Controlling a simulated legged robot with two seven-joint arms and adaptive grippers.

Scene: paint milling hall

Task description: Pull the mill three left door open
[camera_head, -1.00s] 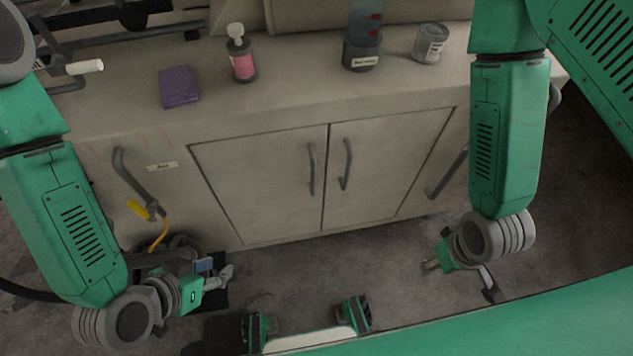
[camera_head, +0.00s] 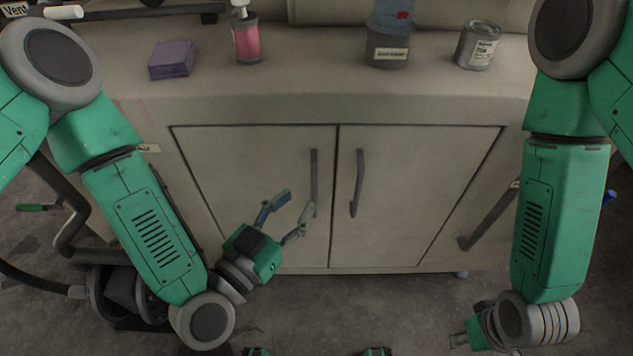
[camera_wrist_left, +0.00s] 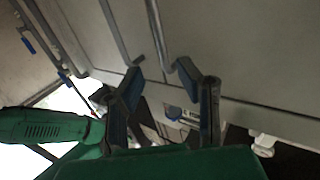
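The left door (camera_head: 250,175) of the pale cabinet is closed, flush with the right door (camera_head: 410,190). Its grey bar handle (camera_head: 314,175) stands near the centre seam. My left gripper (camera_head: 293,206) is open in front of the left door, with one finger overlapping the handle's lower end; I cannot tell whether they touch. In the left wrist view its spread fingers (camera_wrist_left: 171,90) have nothing clamped between them, and two handle ends show close by. My right gripper (camera_head: 468,336) hangs low at the right, partly hidden and unclear.
On the cabinet top (camera_head: 330,90) stand a purple block (camera_head: 172,60), a pink bottle (camera_head: 247,42), a labelled dark container (camera_head: 388,50) and a grey can (camera_head: 478,46). The right door's handle (camera_head: 357,183) is close beside the left one. Floor in front is bare.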

